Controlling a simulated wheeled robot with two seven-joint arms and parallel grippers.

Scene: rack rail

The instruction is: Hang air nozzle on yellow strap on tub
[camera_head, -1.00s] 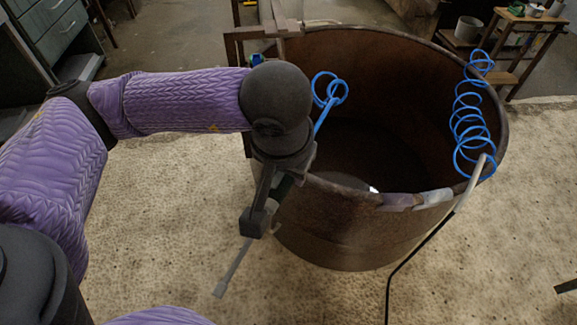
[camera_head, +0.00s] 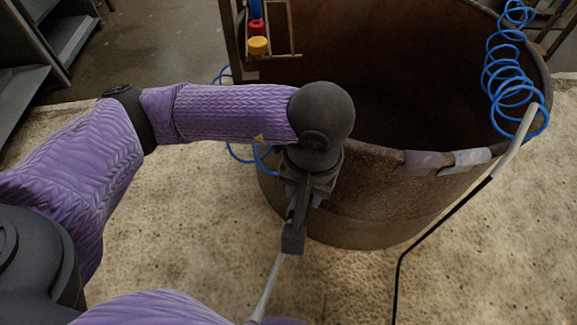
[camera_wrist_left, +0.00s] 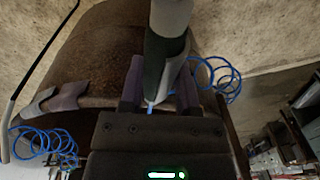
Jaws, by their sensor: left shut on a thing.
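My left gripper (camera_head: 293,238) is shut on the air nozzle (camera_head: 267,288), outside the near-left wall of the rusty brown tub (camera_head: 350,210). The nozzle's pale grey tube slants downward from the jaws. In the left wrist view, its dark green-black body (camera_wrist_left: 158,62) sits between the two fingers of the gripper (camera_wrist_left: 160,85). The tub's near rim carries a purple-grey band (camera_head: 422,162) and a light grey band (camera_head: 467,161); they also show in the left wrist view (camera_wrist_left: 68,97). I see no clearly yellow strap. My right gripper is out of view.
A blue coiled hose (camera_head: 240,153) shows left of the tub, behind my arm. Another blue coil (camera_head: 508,75) and a grey tube (camera_head: 514,143) with a black hose (camera_head: 420,240) are at the right rim. A frame with red and yellow parts (camera_head: 257,45) stands behind my arm.

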